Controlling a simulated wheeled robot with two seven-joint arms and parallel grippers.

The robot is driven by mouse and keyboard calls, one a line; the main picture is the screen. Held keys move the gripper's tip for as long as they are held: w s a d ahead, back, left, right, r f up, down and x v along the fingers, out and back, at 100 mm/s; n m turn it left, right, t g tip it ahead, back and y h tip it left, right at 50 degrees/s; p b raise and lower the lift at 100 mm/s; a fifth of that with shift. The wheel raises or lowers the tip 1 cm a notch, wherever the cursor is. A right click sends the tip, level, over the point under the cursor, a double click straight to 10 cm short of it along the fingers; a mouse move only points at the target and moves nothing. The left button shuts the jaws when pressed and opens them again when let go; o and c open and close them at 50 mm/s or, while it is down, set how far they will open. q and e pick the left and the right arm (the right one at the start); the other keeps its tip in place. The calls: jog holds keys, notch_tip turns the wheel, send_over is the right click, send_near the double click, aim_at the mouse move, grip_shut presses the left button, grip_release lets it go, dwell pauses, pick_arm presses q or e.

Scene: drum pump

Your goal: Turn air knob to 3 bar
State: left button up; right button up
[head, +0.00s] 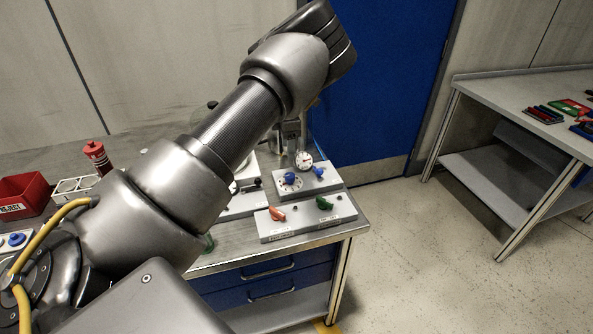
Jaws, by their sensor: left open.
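A grey control box (322,186) near the table's right end carries a blue knob (291,178) on a white dial, a second blue knob (318,172) and a round white pressure gauge (304,160). The knob labels and the gauge reading are too small to read. My left arm crosses the picture and bends at the upper middle. My left gripper (291,148) hangs down just above the dial knob, partly hidden behind the arm, open and apparently holding nothing. I cannot tell whether it touches the knob. My right gripper is not in view.
In front, another grey box (300,222) carries a red knob (277,214) and a green knob (323,203). A red bin (22,194), a white rack (74,188) and a red bottle (97,157) stand at left. A second table (520,92) stands right, with clear floor between.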

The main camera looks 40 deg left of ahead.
aim_at(290, 175)
pick_arm(q)
jog(key=f+b, duration=0.1)
jog(key=f, duration=0.1)
jog(key=f+b, duration=0.1)
jog(key=f, duration=0.1)
jog(key=f+b, duration=0.2)
jog(key=shift+a, duration=0.25)
jog(key=shift+w+f+b, duration=0.25)
jog(key=shift+w+f, duration=0.05)
jog(key=shift+f, duration=0.25)
jog(key=shift+w+f+b, duration=0.25)
jog(key=shift+f, duration=0.25)
jog(key=shift+d+f+b, duration=0.15)
jog(key=shift+f+b, duration=0.7)
jog(key=shift+f, duration=0.1)
jog(key=shift+s+f+b, duration=0.3)
jog(key=shift+f+b, duration=0.05)
jog(key=shift+f, duration=0.05)
jog(key=shift+w, duration=0.15)
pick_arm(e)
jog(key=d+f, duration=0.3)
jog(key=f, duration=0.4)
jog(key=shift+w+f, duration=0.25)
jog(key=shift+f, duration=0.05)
pick_arm(q)
jog(key=c, duration=1)
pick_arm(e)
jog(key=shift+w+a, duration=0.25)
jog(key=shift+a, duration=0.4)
